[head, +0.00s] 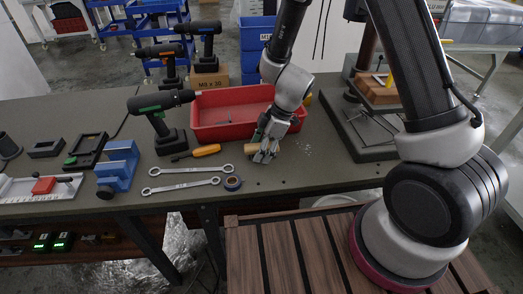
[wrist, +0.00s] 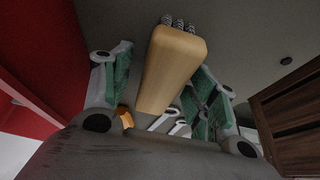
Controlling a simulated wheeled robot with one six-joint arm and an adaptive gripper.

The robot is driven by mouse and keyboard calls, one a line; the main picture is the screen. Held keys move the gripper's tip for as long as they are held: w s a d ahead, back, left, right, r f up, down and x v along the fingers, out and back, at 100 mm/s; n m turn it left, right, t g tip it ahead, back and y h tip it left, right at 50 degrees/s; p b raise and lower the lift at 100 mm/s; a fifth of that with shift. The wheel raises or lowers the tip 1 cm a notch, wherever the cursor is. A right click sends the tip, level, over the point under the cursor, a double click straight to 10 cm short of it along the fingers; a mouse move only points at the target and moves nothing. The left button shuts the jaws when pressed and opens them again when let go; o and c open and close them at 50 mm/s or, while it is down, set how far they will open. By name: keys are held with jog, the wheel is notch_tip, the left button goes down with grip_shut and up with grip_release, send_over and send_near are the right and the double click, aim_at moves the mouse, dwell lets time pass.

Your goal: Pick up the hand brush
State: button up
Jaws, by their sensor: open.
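The hand brush (wrist: 172,68) shows in the wrist view as a pale wooden block with a few dark bristle tufts at its far end. It lies between the two green-padded fingers of my gripper (wrist: 162,90). Gaps show between the block and the pads, more clearly on the left. My gripper is open around it and not closed on it. In the head view my gripper (head: 266,150) is low over the bench, in front of the red bin, and hides most of the brush. Only a small tan part of the brush (head: 259,135) shows there.
The red bin (head: 215,130) stands right behind my gripper. A drill (head: 155,112) stands further left. A drill-press base (head: 350,135) is on the right.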

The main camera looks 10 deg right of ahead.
jog(key=c, duration=1.3)
jog(key=shift+o, duration=0.2)
jog(key=shift+r, duration=0.15)
notch_tip(320, 180, up, 10)
jog(key=shift+r, duration=0.15)
